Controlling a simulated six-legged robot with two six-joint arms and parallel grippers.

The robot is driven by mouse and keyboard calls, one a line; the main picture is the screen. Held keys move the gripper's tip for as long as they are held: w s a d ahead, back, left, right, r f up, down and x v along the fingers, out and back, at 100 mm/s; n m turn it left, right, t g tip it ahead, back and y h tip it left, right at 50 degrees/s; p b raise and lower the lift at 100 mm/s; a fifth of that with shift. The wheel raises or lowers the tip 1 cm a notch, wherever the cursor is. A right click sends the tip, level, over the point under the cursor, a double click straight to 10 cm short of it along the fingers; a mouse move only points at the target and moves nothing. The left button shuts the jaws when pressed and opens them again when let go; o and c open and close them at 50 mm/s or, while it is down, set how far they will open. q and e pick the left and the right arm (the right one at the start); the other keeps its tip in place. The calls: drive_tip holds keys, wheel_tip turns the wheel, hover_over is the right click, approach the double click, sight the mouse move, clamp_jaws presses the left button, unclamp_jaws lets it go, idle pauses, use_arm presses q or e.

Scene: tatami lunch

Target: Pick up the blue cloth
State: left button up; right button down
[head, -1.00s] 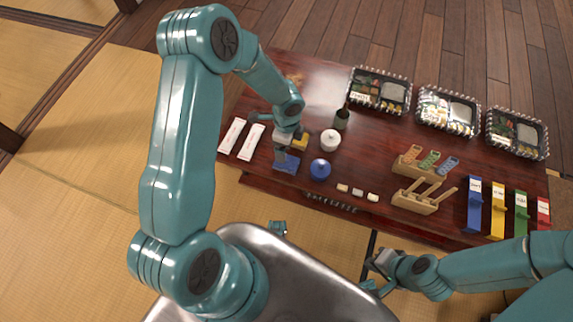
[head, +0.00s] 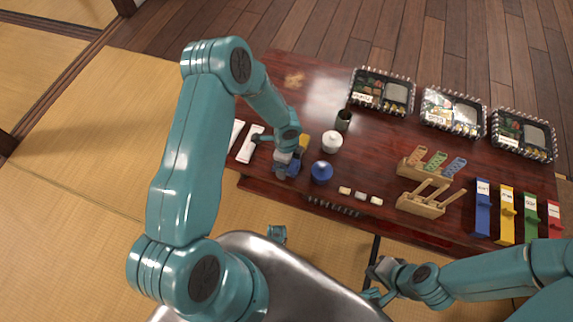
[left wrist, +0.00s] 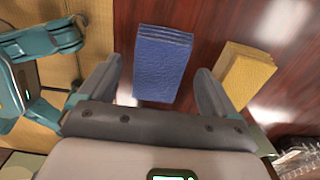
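The blue cloth (left wrist: 163,58) is a folded stack lying on the dark red table, seen between the fingers of my left gripper (left wrist: 158,70) in the left wrist view. The fingers are apart, one on each side of the cloth, with gaps showing and nothing held. In the head view the blue cloth (head: 294,167) is partly hidden by my left gripper (head: 283,168), which is over it. My right gripper (head: 376,281) is away from the cloth, in front of the table, with its fingers apart and empty.
A folded yellow cloth (left wrist: 246,74) lies just beside my left gripper. A blue round pot (head: 321,172), a white lidded pot (head: 332,142) and a dark cup (head: 343,120) stand to the right. White packets (head: 250,144) lie to the left.

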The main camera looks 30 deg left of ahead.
use_arm(q)
drive_tip(key=c, duration=1.1)
drive_tip(key=shift+o, duration=0.2)
drive_tip(key=shift+r, duration=0.1)
wheel_tip(320, 180, up, 20)
drive_tip(key=p, duration=0.7)
